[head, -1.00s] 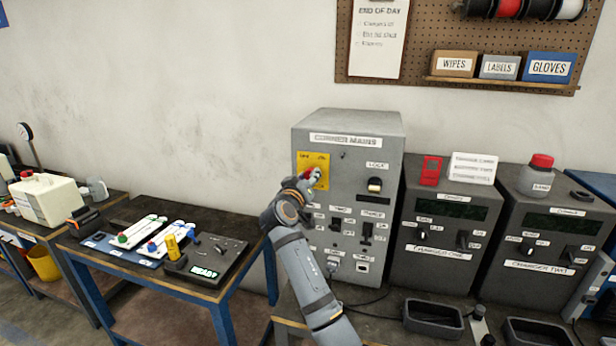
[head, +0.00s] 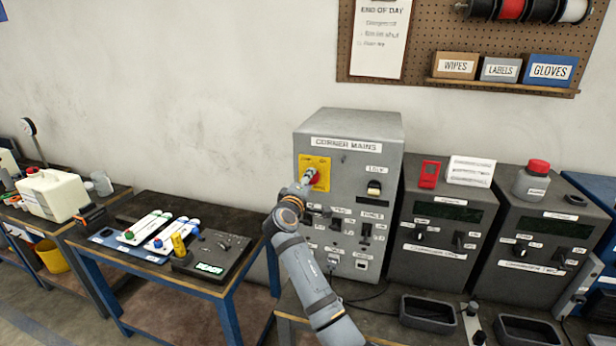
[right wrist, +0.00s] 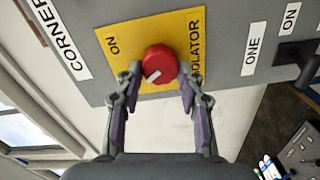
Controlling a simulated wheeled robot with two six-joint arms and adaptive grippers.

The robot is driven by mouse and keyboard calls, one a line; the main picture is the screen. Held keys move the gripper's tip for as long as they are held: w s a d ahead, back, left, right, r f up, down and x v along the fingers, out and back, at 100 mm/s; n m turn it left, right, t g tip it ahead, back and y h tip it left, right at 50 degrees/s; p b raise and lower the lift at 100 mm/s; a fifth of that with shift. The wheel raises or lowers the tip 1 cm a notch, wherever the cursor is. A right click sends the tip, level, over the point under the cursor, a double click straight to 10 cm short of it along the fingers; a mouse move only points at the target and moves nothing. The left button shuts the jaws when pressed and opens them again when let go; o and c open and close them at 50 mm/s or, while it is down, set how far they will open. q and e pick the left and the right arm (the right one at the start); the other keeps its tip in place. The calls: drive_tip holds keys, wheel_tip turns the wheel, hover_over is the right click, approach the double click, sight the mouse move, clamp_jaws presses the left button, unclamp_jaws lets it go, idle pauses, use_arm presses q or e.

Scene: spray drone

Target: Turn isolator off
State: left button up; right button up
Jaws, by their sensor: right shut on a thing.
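The yellow isolator plate (head: 322,163) with its red knob (head: 316,178) is on the front of the grey corner mains box (head: 345,127). My right gripper (head: 308,176) is at the knob, partly covering it in the head view. In the right wrist view the two fingers (right wrist: 160,82) lie on opposite sides of the red knob (right wrist: 160,62), shut on it. The knob has a short white mark, slanted in that view. The word ON and part of the isolator label show on the plate (right wrist: 185,25). My left gripper is out of view.
Switches and a lock part (head: 374,188) are on the same box, right of and below the plate. Two charger boxes (head: 445,200) stand to its right, with black trays (head: 430,313) in front. A side table (head: 150,285) stands to the left.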

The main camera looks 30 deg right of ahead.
drive_tip(key=shift+n+p, duration=0.6)
drive_tip(key=shift+n, duration=0.5)
drive_tip(key=o, duration=0.9)
drive_tip(key=shift+d, duration=0.1)
drive_tip(key=shift+o, duration=1.4)
drive_tip(key=shift+d+f, duration=0.1)
